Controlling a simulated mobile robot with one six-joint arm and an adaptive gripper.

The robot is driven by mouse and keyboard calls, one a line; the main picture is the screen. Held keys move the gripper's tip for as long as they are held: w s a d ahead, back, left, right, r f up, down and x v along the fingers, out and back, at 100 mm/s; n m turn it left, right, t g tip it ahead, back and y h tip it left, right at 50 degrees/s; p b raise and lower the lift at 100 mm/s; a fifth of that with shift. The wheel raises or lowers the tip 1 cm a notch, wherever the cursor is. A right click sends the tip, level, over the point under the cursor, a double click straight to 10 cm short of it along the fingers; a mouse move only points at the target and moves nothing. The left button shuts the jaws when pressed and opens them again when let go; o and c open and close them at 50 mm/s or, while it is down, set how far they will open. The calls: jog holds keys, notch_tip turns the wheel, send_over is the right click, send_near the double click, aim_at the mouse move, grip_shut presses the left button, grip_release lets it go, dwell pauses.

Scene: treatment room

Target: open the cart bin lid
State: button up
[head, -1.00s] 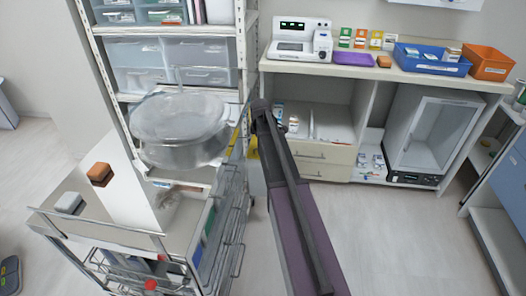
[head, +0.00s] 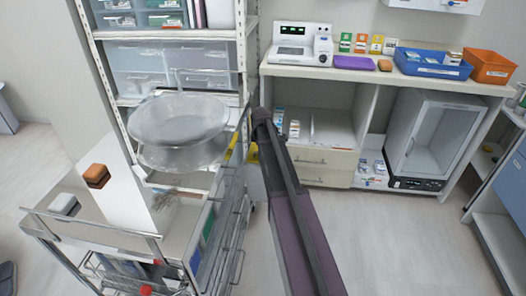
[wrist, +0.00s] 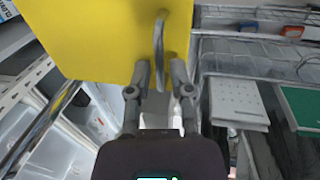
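A yellow panel with a grey bar handle (wrist: 160,48) fills the upper middle of the wrist view; it looks like the cart bin lid (wrist: 95,40). My gripper (wrist: 160,72) is open, its two fingers apart at the panel's lower edge. The handle's lower end reaches between the fingertips; I cannot tell whether they touch it. My gripper is hidden there.
Wire rails (wrist: 255,45) of the cart run to the right of the panel in the wrist view. A clear round container (head: 180,130) stands above the cart. A shelf rack (head: 245,60) rises behind, and a counter (head: 350,75) stands right. Floor at front right is free.

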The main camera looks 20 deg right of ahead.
grip_shut()
